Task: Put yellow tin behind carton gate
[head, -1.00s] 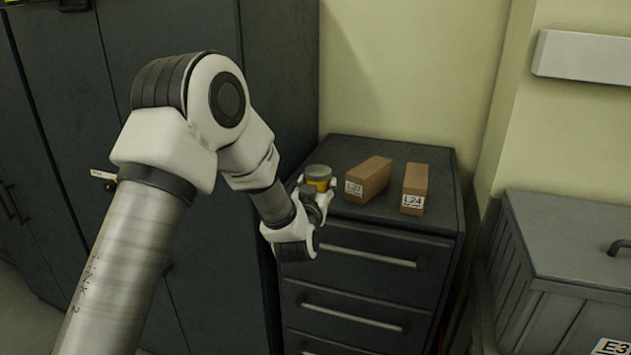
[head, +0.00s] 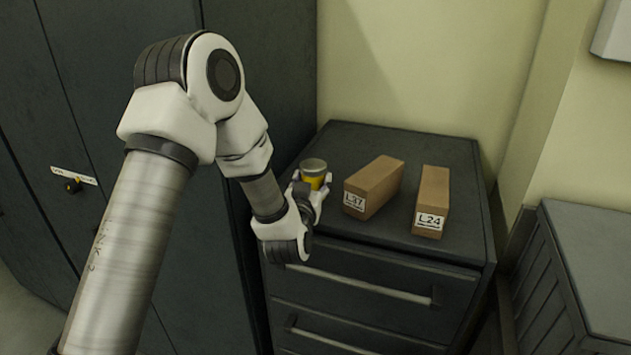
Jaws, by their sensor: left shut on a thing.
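The yellow tin (head: 314,181) has a grey lid and is upright at the left edge of the dark drawer cabinet's top. My left gripper (head: 310,190) is shut on it from the front left. I cannot tell whether the tin touches the surface. The gate is two brown cartons on the cabinet top: the carton labelled L37 (head: 376,184) stands just right of the tin, turned at an angle, and the carton labelled L24 (head: 432,200) stands farther right. A narrow gap separates them. My right gripper is not in view.
The drawer cabinet (head: 345,142) has free top surface behind and between the cartons. A pale wall (head: 420,70) rises behind it. A tall dark cabinet (head: 260,60) stands close on the left. A grey lidded bin (head: 590,240) is at the right.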

